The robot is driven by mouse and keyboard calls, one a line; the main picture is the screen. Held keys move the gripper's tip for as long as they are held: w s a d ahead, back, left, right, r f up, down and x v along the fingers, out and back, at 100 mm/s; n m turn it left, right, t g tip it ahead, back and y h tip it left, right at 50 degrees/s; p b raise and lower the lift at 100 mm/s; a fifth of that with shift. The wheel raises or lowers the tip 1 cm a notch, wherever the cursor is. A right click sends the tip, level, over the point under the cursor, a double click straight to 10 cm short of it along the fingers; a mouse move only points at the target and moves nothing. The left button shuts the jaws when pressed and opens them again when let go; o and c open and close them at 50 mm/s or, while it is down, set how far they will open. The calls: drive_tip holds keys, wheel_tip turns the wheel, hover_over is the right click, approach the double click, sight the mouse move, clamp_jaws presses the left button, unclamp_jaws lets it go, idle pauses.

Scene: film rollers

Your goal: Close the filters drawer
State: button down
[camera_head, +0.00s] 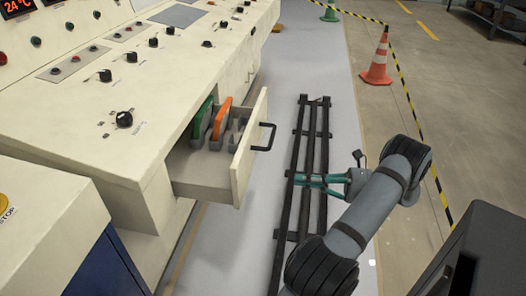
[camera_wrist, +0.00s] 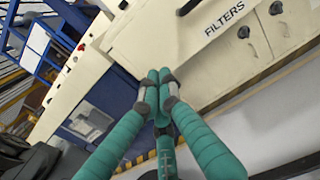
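The filters drawer (camera_head: 247,165) is pulled out of the cream control cabinet in the head view. A black bar handle (camera_head: 266,136) is on its front, and green and orange filters (camera_head: 222,117) stand inside. In the wrist view the drawer front (camera_wrist: 158,38) bears the label FILTERS (camera_wrist: 223,18), and part of the handle (camera_wrist: 188,5) shows at the top edge. My gripper (camera_head: 298,180), with teal fingers, is to the right of the drawer front and apart from it in the head view. Its fingertips (camera_wrist: 158,76) are together in the wrist view, with nothing seen between them.
The cream cabinet (camera_head: 110,155) with knobs runs along the left. Black floor rails (camera_head: 281,228) lie beneath my arm. A traffic cone (camera_head: 377,62) and striped tape stand at the right. A dark box (camera_head: 480,240) is at the lower right. Pale floor lies between drawer and rails.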

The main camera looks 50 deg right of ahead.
sight(245, 172)
drive_tip(key=b+x, duration=0.1)
drive_tip(key=x, duration=1.2)
drive_tip(key=shift+a+r+b, duration=0.15)
drive_tip(key=shift+b, duration=0.2)
drive_tip(key=shift+w+a, duration=0.1)
drive_tip(key=shift+w, duration=0.1)
drive_tip(key=shift+w, duration=0.1)
